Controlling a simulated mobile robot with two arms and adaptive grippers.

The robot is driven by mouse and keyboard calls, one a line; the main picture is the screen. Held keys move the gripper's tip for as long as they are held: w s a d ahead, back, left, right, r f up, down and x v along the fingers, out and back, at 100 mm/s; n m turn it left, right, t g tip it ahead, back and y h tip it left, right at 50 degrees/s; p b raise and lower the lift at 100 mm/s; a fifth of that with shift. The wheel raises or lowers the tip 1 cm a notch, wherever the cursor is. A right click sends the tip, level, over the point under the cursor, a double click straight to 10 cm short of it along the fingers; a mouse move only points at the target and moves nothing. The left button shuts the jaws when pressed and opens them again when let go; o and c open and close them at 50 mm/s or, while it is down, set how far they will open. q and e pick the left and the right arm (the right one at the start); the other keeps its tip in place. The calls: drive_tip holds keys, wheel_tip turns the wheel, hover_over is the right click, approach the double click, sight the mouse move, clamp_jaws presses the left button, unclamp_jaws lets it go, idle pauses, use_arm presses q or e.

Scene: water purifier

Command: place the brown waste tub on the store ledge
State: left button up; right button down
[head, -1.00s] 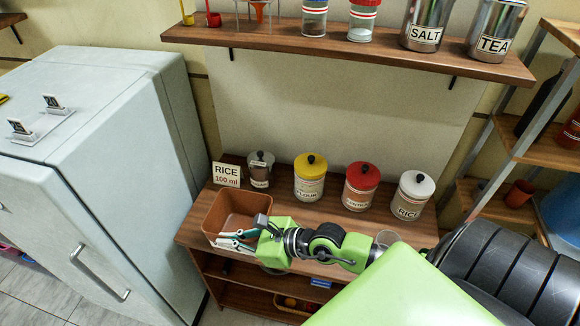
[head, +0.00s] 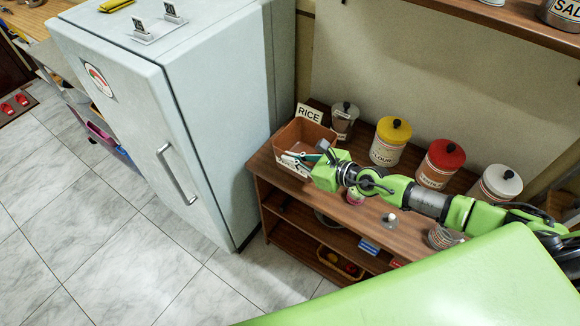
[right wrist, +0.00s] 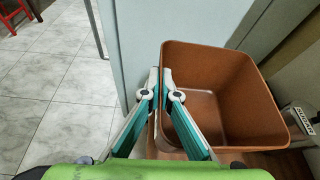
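The brown waste tub (head: 303,134) stands at the left end of the wooden cabinet top (head: 376,216), close to the fridge. It looks empty inside. My right gripper (head: 297,158) reaches in from the right at the tub's near side. In the right wrist view the gripper (right wrist: 159,84) has its teal-and-white fingers closed together on a wall of the tub (right wrist: 228,85), one finger inside and one outside. Whether the tub's base touches the wood is hard to tell. My left gripper is not in view. No surface is marked as the store ledge.
The pale fridge (head: 205,120) stands left of the cabinet. An upper shelf (head: 480,22) holds more jars. Tiled floor (head: 110,225) is open in front.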

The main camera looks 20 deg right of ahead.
drive_tip(key=w+f+b, duration=0.3)
drive_tip(key=shift+d+f, duration=0.2)
drive_tip(key=shift+f, duration=0.05)
drive_tip(key=shift+w+f, duration=0.1)
drive_tip(key=shift+f, duration=0.05)
drive_tip(key=f+b, duration=0.3)
drive_tip(key=shift+w, duration=0.25)
drive_tip(key=shift+w+d+f+b, duration=0.1)
drive_tip(key=shift+f+b, duration=0.2)
drive_tip(key=shift+f, duration=0.05)
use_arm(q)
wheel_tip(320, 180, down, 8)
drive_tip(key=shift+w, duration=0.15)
use_arm(e)
drive_tip(key=shift+r, duration=0.1)
